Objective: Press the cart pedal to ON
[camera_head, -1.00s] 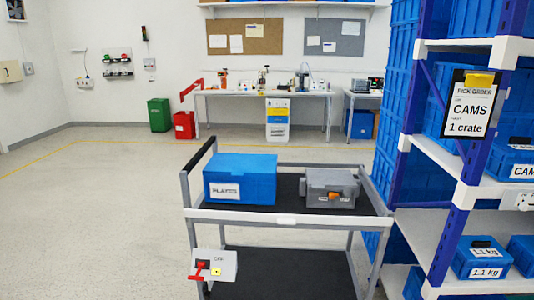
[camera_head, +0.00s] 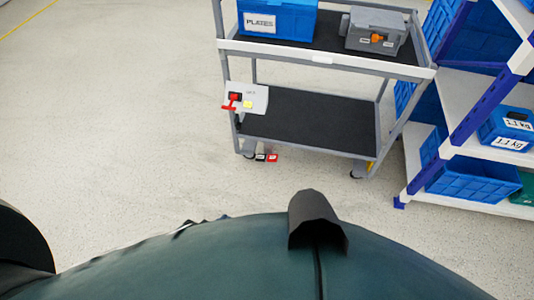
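The cart (camera_head: 327,58) stands ahead of me at upper centre, with a black lower shelf (camera_head: 310,120). Near the floor at its front left, by a caster, are two small pedal-like pieces: a black one with a white label (camera_head: 260,157) and a red one with a white label (camera_head: 272,157). Their lettering is too small to read. Neither of my grippers shows in the view.
A blue PLATES crate (camera_head: 277,20) and a grey box (camera_head: 374,30) with an orange knob sit on the cart's top. A shelving rack (camera_head: 472,100) with blue crates stands close on the right. The floor left and in front of the cart is clear.

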